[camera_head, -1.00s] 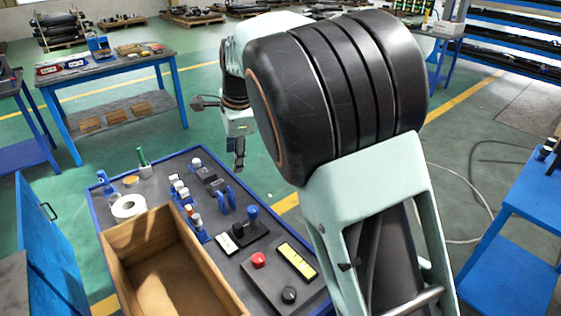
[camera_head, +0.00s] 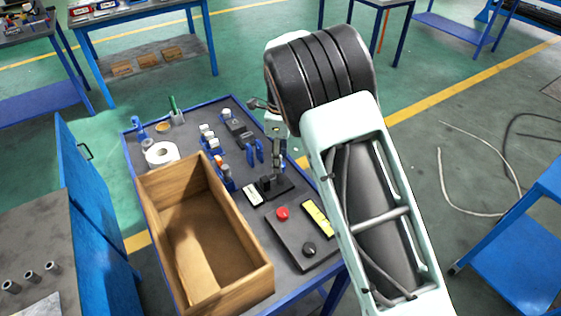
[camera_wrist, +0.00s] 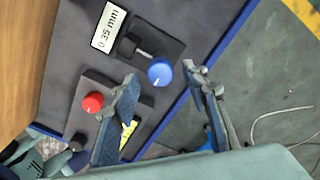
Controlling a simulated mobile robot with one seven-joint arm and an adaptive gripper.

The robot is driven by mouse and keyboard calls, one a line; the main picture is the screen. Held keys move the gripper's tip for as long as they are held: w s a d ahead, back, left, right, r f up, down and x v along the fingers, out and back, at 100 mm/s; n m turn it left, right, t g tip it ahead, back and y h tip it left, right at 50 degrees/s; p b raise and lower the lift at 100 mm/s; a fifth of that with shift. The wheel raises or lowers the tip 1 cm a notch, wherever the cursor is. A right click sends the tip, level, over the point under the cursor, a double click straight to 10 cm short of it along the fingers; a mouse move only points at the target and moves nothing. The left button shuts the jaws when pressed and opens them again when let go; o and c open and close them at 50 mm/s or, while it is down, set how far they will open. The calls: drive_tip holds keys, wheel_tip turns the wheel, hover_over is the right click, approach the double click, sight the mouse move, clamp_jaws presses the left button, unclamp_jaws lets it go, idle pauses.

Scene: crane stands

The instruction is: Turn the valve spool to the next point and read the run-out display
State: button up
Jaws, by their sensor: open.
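The valve spool shows in the wrist view as a rod with a round blue end (camera_wrist: 160,72) bearing a white mark. It lies on a dark fixture (camera_wrist: 172,45). The white run-out display (camera_wrist: 108,27) beside it appears to read 0.35 mm; in the head view the display (camera_head: 253,195) is too small to read. My gripper (camera_wrist: 159,76) is open, with its fingertips on either side of the blue end in the picture; I cannot tell whether they touch it. In the head view my gripper (camera_head: 277,166) is over the fixture and hides the blue end.
A control box with a red button (camera_head: 282,213), black knob (camera_head: 309,249) and yellow strip (camera_head: 318,217) stands close in front. A wooden crate (camera_head: 255,279) fills the near left of the blue-edged bench. Blue holders (camera_head: 258,150) and small parts lie behind the fixture.

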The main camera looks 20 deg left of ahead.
drive_tip(key=shift+f, duration=1)
drive_tip(key=shift+c, duration=0.2)
clamp_jaws()
